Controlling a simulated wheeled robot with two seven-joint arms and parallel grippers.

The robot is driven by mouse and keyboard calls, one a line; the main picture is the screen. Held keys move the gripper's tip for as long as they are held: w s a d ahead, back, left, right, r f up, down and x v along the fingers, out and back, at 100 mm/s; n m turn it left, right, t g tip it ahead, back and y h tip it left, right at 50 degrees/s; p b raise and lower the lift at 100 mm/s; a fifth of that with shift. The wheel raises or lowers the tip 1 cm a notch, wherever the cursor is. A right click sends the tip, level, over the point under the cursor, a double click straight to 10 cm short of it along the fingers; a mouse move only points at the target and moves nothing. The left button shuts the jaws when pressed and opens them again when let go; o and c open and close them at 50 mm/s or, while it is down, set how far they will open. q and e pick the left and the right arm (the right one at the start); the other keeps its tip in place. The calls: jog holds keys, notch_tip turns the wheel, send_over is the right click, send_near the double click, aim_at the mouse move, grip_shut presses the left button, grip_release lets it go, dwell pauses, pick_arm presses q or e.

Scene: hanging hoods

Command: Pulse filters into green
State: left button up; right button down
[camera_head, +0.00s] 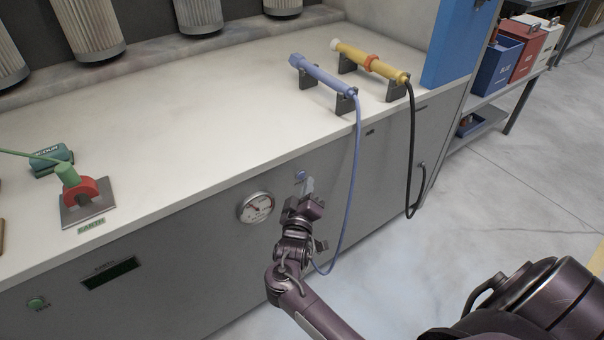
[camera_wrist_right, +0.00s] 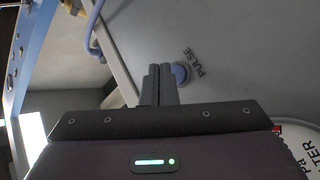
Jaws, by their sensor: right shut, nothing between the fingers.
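A round blue button (camera_head: 300,175) sits on the grey front panel of the bench. In the wrist view the button (camera_wrist_right: 181,74) has the label PULSE beside it. A round white gauge (camera_head: 256,207) is on the same panel, left of the button; its needle is too small to read against its coloured marks. Part of the gauge (camera_wrist_right: 304,150) shows at the right wrist view's lower right edge. My right gripper (camera_head: 308,185) is shut and empty, its fingertips (camera_wrist_right: 160,72) right by the button. I cannot tell whether they touch it. My left gripper is not in view.
A blue wand (camera_head: 325,77) and a yellow wand (camera_head: 372,65) lie in holders on the white benchtop (camera_head: 205,115). The blue wand's hose hangs close to my right gripper. A red and green clamp (camera_head: 82,190) stands at left. Open floor lies right of the bench.

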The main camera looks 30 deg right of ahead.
jog(key=s+p, duration=0.2)
jog(key=s, duration=0.1)
jog(key=s+p, duration=0.1)
jog(key=s, duration=0.1)
jog(key=shift+d, duration=0.25)
jog(key=shift+f+p, duration=0.15)
jog(key=shift+p, duration=0.15)
dwell(0.6)
